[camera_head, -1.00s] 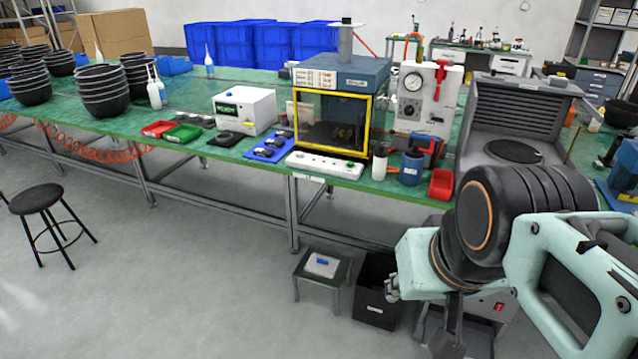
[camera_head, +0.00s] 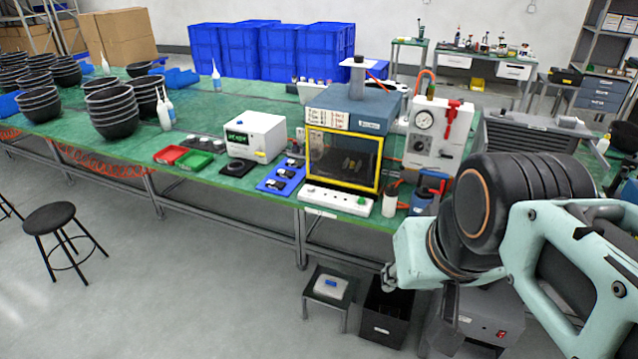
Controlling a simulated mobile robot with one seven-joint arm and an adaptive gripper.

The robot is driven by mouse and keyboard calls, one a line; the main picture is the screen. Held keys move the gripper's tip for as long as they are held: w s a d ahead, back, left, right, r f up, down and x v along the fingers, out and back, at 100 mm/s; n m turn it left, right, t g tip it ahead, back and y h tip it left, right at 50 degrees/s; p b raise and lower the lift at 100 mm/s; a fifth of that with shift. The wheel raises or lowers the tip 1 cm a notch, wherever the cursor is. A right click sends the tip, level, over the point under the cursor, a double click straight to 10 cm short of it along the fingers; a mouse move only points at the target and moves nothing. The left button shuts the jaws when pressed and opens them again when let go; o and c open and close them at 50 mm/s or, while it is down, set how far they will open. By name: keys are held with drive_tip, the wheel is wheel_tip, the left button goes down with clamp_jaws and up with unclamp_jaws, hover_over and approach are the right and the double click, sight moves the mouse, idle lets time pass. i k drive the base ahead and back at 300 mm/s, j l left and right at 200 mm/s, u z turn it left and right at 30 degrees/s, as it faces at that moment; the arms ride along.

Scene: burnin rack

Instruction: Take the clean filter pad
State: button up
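I cannot pick out a clean filter pad for certain. A small white item with a blue patch (camera_head: 329,287) lies on a low dark stand on the floor under the bench. My arm reaches in from the right side, in front of the bench. The end of my arm, with my gripper (camera_head: 448,318), hangs low near a black bin, right of the stand and apart from it. Its fingers are small and partly hidden by my arm links, so I cannot see whether they are open or holding anything.
The green bench (camera_head: 225,190) carries a yellow-framed chamber (camera_head: 343,160), a white display box (camera_head: 254,137), a blue mat (camera_head: 281,176), red (camera_head: 171,155) and green trays (camera_head: 195,161). The open black bin (camera_head: 383,325) stands beside the stand (camera_head: 318,302). A round stool (camera_head: 50,217) stands left; floor between is clear.

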sight(327, 285)
drive_tip(key=i+j, duration=0.3)
drive_tip(key=i+j+u, duration=0.1)
drive_tip(key=i+j, duration=0.2)
drive_tip(key=i, duration=0.2)
